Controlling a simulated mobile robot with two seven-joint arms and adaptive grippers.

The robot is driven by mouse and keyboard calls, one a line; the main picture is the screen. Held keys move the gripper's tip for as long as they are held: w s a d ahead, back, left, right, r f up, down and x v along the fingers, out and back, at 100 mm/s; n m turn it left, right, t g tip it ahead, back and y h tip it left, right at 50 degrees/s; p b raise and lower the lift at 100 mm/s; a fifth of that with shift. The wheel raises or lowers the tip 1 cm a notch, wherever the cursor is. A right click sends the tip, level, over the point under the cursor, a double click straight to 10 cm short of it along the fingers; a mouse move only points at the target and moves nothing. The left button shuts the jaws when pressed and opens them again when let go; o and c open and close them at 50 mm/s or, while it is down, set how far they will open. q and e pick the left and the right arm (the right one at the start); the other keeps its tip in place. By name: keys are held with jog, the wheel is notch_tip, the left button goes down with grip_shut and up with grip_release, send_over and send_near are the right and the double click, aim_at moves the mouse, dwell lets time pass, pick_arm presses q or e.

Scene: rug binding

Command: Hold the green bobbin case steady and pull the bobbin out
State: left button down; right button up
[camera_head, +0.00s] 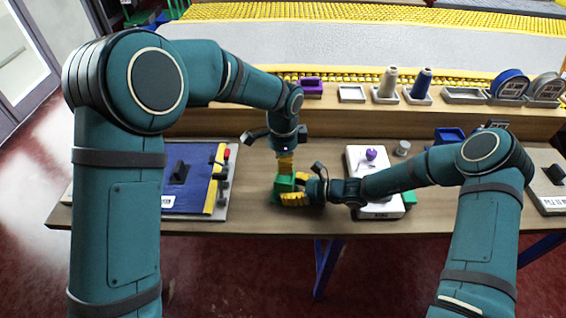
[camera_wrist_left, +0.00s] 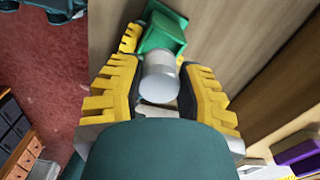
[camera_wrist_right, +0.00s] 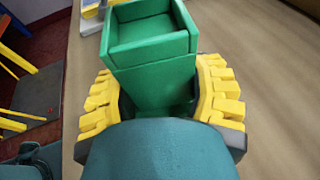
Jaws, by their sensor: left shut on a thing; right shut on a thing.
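The green bobbin case (camera_head: 284,184) stands on the table, with a square recessed top that looks empty in the right wrist view (camera_wrist_right: 150,30). My right gripper (camera_head: 292,189) is shut on its lower body, a finger on each side. My left gripper (camera_head: 286,166) is above the case, pointing down. It is shut on the bobbin (camera_wrist_left: 159,77), a pale silvery cylinder, in the left wrist view. There the green case (camera_wrist_left: 163,33) lies just beyond the bobbin; I cannot tell the exact gap. In the head view the bobbin is hidden by the fingers.
A blue mat on a board (camera_head: 190,190) lies left of the case. A white block with a purple knob (camera_head: 371,154) stands to the right. Behind, a wooden shelf (camera_head: 250,122) carries thread cones (camera_head: 421,83), tape rolls (camera_head: 508,84) and a purple box (camera_head: 311,87).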

pick_arm(q)
jog(key=shift+r, duration=2.1)
pick_arm(e)
jog(key=o, duration=1)
jog(key=shift+c, duration=0.2)
jog(key=v, duration=0.7)
jog(key=shift+s+d+r, duration=0.1)
jog(key=shift+d+r, duration=0.05)
jog(key=shift+d, duration=0.05)
pick_arm(q)
jog(key=shift+s, duration=0.1)
pick_arm(e)
jog(key=shift+s, duration=0.1)
